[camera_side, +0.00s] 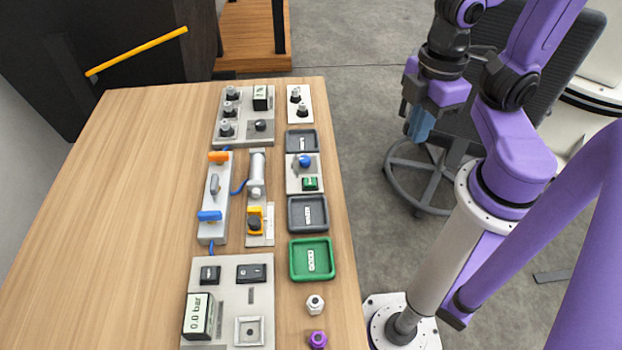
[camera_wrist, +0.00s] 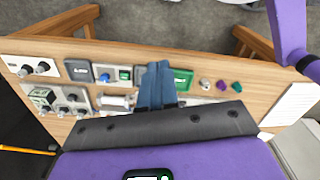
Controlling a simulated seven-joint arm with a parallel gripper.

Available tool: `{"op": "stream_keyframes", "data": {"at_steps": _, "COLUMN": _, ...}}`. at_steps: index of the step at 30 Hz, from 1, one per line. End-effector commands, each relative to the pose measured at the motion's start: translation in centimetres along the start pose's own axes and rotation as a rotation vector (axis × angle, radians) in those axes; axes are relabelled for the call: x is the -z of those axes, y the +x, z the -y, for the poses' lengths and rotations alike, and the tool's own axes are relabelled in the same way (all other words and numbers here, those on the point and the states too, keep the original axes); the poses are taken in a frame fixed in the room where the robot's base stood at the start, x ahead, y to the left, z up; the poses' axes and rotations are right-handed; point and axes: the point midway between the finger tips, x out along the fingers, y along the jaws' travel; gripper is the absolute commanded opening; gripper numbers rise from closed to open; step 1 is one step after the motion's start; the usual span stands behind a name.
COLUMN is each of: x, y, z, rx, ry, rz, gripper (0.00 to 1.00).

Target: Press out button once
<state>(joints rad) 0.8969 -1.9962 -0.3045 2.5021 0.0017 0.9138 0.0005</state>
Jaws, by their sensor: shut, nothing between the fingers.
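My gripper (camera_side: 419,128) hangs to the right of the table's edge, high over the floor and apart from all the controls. Its blue fingers show closed together in the wrist view (camera_wrist: 156,84), with nothing between them. No control is clearly readable as "out". One small panel carries a blue knob (camera_side: 304,161) and a green button (camera_side: 310,184); they also show in the wrist view as the blue knob (camera_wrist: 105,76) and green button (camera_wrist: 125,75). The near panel has two black switches (camera_side: 251,273) (camera_side: 210,275), a square framed button (camera_side: 249,331) and a display reading 0.0 bar (camera_side: 199,316).
Grey trays (camera_side: 308,214) (camera_side: 302,141) and a green tray (camera_side: 312,260) line the right edge. A white fitting (camera_side: 315,304) and a purple one (camera_side: 318,339) stand nearer. A cylinder (camera_side: 256,174) and valve block (camera_side: 214,196) sit mid-table. The table's left side is clear.

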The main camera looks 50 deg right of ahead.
Motion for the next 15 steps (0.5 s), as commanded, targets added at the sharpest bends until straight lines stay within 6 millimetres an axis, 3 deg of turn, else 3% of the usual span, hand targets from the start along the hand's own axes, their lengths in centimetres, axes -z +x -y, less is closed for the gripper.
{"op": "stream_keyframes", "data": {"at_steps": 8, "x": 0.2, "y": 1.1, "z": -2.2, "rx": -0.103, "ry": -0.166, "rz": 0.057, "gripper": 0.00}}
{"op": "stream_keyframes", "data": {"at_steps": 15, "x": 1.4, "y": 2.7, "z": -6.9, "rx": -0.307, "ry": -0.592, "rz": 0.206, "gripper": 0.00}}
